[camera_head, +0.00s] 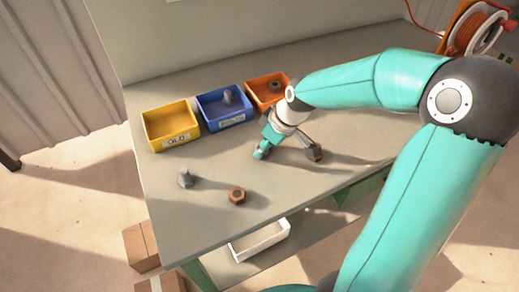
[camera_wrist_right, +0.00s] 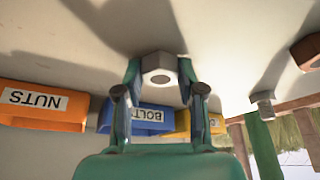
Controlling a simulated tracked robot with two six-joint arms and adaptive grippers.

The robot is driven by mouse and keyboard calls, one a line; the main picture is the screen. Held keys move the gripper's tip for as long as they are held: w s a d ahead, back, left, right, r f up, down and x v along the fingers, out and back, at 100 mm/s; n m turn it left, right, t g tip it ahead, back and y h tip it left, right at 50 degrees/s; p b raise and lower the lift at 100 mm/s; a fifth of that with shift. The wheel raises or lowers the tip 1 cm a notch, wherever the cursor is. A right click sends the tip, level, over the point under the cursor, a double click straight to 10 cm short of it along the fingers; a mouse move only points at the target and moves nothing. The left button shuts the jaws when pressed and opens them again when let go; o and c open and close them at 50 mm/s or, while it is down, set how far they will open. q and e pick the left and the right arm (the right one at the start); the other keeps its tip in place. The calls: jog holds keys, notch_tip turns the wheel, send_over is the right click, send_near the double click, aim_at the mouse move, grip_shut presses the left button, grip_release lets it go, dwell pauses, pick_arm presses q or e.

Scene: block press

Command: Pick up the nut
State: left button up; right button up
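In the right wrist view a grey hexagonal nut (camera_wrist_right: 158,72) with a dark hole sits between the fingertips of my right gripper (camera_wrist_right: 159,66). Both fingers close in on its sides. In the head view my right gripper (camera_head: 264,147) is over the table in front of the bins, and the grey nut is hard to make out there. A brown nut (camera_head: 237,195) lies on the table, nearer the front edge and apart from the gripper; it also shows at the right of the wrist view (camera_wrist_right: 306,51). My left gripper is in neither view.
Yellow OLD bin (camera_head: 170,126), blue BOLTS bin (camera_head: 224,107) and orange NUTS bin (camera_head: 266,92) stand in a row behind the gripper. A grey bolt (camera_head: 186,178) stands left of the brown nut. A white tray (camera_head: 259,241) is below the grey table (camera_head: 200,225).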

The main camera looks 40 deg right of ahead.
jog(key=c, duration=0.5)
grip_shut()
jog(key=shift+r, duration=0.1)
